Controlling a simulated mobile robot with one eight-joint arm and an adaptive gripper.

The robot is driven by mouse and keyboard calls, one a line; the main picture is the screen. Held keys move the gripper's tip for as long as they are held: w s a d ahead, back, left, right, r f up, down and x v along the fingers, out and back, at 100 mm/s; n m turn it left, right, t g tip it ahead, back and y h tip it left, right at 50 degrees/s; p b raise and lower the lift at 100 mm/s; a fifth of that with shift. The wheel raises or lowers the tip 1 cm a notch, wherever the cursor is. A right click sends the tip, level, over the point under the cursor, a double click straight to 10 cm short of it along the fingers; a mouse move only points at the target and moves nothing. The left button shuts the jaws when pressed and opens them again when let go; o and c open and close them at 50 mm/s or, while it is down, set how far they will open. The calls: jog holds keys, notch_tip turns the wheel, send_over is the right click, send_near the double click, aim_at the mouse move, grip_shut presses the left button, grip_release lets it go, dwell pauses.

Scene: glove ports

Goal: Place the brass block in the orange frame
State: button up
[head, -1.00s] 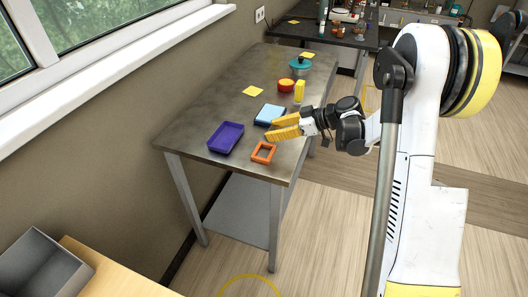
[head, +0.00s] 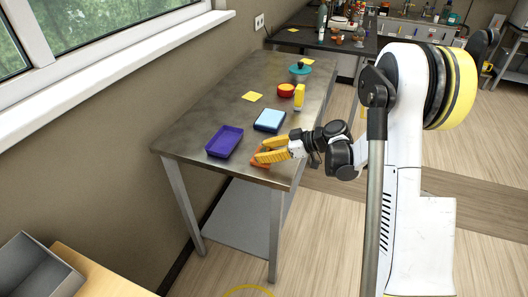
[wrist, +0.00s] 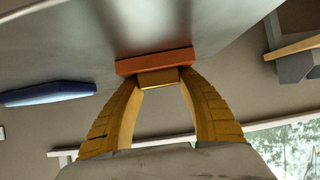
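My gripper (head: 262,155) is at the front end of the steel table, over the orange frame (head: 258,164), and hides most of it. In the wrist view the yellow fingers of my gripper (wrist: 160,84) are closed on the two sides of the brass block (wrist: 158,79). The orange frame (wrist: 153,61) shows as a bar just beyond the block. I cannot tell whether the block is inside the frame or above it. The block is not visible in the head view.
A light blue pad (head: 269,119), a yellow bottle (head: 299,96), a red bowl (head: 286,90) and a teal-topped item (head: 300,69) stand farther back.

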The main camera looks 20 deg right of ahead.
jog(key=shift+o, duration=1.2)
jog(key=shift+r, duration=0.2)
jog(key=p+v, duration=0.3)
jog(key=v, duration=0.8)
jog(key=shift+s+d+r+p, duration=0.15)
jog(key=shift+d+r+p, duration=0.05)
jog(key=shift+r+p, duration=0.15)
jog(key=shift+s+a+r, duration=0.1)
jog(key=shift+r, duration=0.05)
jog(key=s+a+r+m+g+h, duration=0.1)
jog(key=s+a+r+m+h, duration=0.3)
jog(key=s, duration=0.3)
jog(key=s+a+r+m+g+h, duration=0.1)
jog(key=s+a+r+m+h, duration=0.3)
jog(key=s, duration=0.3)
jog(key=s+r+m+t+h, duration=0.1)
jog(key=s+m+t+h, duration=0.1)
jog(key=s, duration=0.7)
jog(key=shift+s+r+m, duration=0.35)
jog(key=shift+m, duration=0.15)
